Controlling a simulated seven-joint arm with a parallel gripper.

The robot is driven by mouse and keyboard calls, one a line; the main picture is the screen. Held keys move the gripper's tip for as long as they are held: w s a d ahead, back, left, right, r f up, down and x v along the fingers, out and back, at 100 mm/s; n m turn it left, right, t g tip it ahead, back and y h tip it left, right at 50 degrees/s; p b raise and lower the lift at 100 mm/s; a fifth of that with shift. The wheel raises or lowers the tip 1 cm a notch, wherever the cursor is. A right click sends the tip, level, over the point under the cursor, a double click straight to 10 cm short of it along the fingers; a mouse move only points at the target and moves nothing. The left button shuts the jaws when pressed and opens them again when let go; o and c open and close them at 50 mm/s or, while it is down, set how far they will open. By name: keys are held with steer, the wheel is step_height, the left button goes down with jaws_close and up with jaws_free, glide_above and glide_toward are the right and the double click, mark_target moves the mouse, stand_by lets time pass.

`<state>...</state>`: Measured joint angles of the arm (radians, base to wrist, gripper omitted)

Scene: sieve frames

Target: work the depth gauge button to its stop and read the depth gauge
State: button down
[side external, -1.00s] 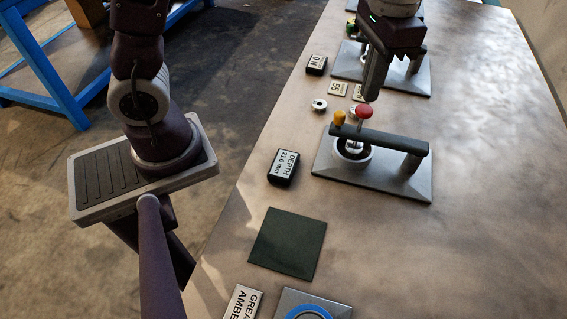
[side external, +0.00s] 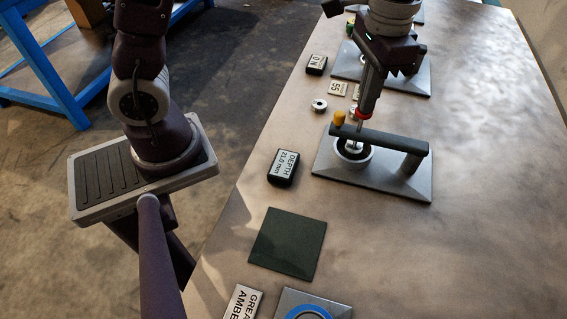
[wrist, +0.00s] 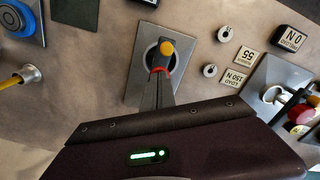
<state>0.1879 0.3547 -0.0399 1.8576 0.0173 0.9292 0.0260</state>
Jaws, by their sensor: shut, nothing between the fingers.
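The depth gauge stands on a grey base plate (side external: 393,185) with a dark arm across it, a ring-shaped cup (side external: 352,164) and an orange knob (side external: 339,117). Its red button (side external: 360,115) tops a pale stem above the cup and is largely hidden by my fingers; its red rim also shows in the wrist view (wrist: 160,70). My gripper (side external: 367,106) is shut and empty, pointing down with its fingertips at the button top, seemingly touching it. The black display (side external: 284,167) left of the gauge reads DEPTH 21.0 mm.
Behind stand another grey fixture (side external: 410,78), an ON display (side external: 316,65), small number plates (side external: 338,88) and metal rings (side external: 319,105). A dark green mat (side external: 288,243) lies in front. The table right of the gauge is clear.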

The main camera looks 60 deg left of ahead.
steer(key=shift+f, duration=0.75)
stand_by(0.5)
steer(key=shift+r, duration=1.55)
steer(key=shift+r, duration=1.55)
steer(key=shift+r, duration=2)
